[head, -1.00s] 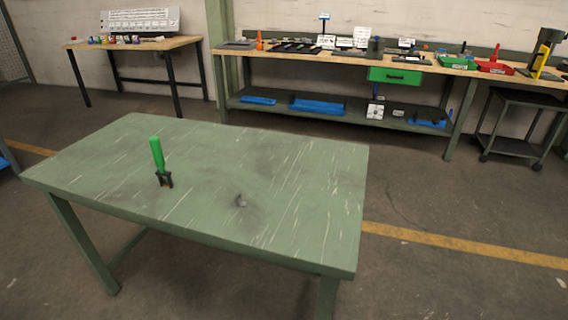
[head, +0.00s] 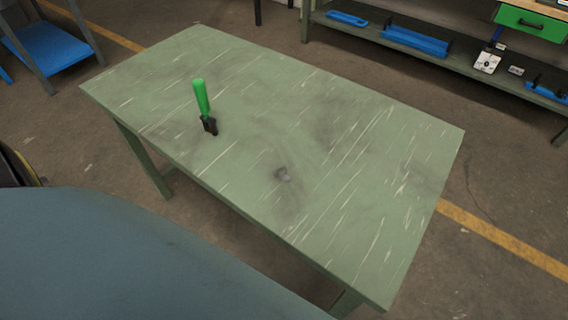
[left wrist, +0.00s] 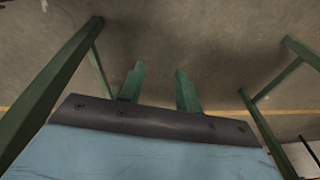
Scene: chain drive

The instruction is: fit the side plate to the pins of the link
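No pins can be made out. The two green fingers of my left gripper (left wrist: 160,88) show in the left wrist view, spread apart with only floor between them. This gripper is low, among green table legs, and holds nothing. My right gripper is in neither view.
My own blue-grey arm covers the lower left. Behind is a bench shelf with blue trays (head: 415,40) and a green drawer (head: 531,22). Most of the tabletop is bare.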

